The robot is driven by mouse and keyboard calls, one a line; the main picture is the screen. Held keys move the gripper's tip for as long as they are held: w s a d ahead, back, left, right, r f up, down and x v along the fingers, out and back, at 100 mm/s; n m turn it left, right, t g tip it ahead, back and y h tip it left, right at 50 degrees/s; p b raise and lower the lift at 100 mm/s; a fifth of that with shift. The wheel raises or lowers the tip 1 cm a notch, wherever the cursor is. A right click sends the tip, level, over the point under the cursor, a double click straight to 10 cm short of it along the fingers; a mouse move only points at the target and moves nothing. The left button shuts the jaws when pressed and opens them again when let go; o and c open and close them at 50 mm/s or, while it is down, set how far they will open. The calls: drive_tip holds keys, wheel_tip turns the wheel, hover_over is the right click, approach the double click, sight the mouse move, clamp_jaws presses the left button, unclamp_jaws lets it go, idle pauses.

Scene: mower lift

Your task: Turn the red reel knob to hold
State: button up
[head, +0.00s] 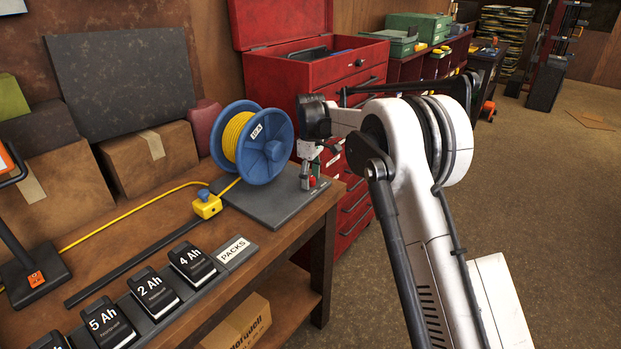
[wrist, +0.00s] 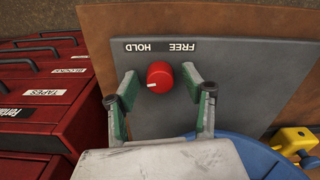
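The red reel knob (wrist: 160,77) stands on the grey base plate (wrist: 235,85) of the cable reel. In the wrist view its white mark is on its left side. A dark label (wrist: 162,47) with the words HOLD and FREE lies above the knob in that view. My gripper (wrist: 160,84) is open, with one green-padded finger on each side of the knob and visible gaps between. In the head view my gripper (head: 309,180) points down over the plate's right part, and the knob shows only as a bit of red (head: 312,182) between the fingers.
The blue reel (head: 263,167) with yellow cable stands just left of my gripper. A red tool cabinet (head: 290,90) stands behind it. Battery packs (head: 154,290) and a yellow cable box (head: 207,205) are on the bench (head: 285,245) at left.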

sight(311, 178)
wheel_tip(311, 178, up, 12)
idle(0.6)
